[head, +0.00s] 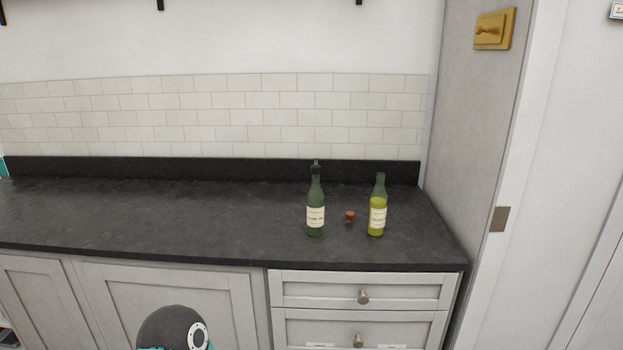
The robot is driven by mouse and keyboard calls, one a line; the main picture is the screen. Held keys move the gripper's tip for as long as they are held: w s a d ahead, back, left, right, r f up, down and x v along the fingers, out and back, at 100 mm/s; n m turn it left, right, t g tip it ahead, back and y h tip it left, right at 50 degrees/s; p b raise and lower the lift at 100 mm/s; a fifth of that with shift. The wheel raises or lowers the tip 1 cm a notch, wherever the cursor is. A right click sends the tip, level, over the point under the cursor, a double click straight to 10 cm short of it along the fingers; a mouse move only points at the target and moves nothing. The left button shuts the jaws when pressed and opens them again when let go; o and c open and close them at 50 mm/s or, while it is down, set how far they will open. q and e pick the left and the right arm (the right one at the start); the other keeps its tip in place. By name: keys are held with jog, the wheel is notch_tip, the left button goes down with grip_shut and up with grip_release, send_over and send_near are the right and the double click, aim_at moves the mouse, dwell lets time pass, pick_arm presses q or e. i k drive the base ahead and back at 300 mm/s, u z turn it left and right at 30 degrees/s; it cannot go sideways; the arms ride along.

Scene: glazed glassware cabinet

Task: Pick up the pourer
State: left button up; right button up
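A dark green bottle (315,217) with a cream label stands upright on the dark counter (180,215). A dark narrow piece that looks like the pourer (316,166) sits at the top of its neck. To the right, a lighter bottle with yellow-green contents (377,217) stands upright with no fitting visible on its mouth. A small orange-brown object (349,216), perhaps a stopper, lies between the bottles, apart from both. Neither of my grippers is in view; only a rounded dark part of my arm shows at the bottom edge, well below the bottles.
The counter left of the bottles is clear. A black upstand (200,169) and a tiled wall (220,110) close off the back. A tall grey panel (475,140) bounds the right side. Drawers with knobs (363,297) are below the front edge.

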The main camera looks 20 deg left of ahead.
aim_at(315, 169)
jog(key=z, duration=0.25)
jog(key=i, duration=1.35)
jog(key=u, duration=0.25)
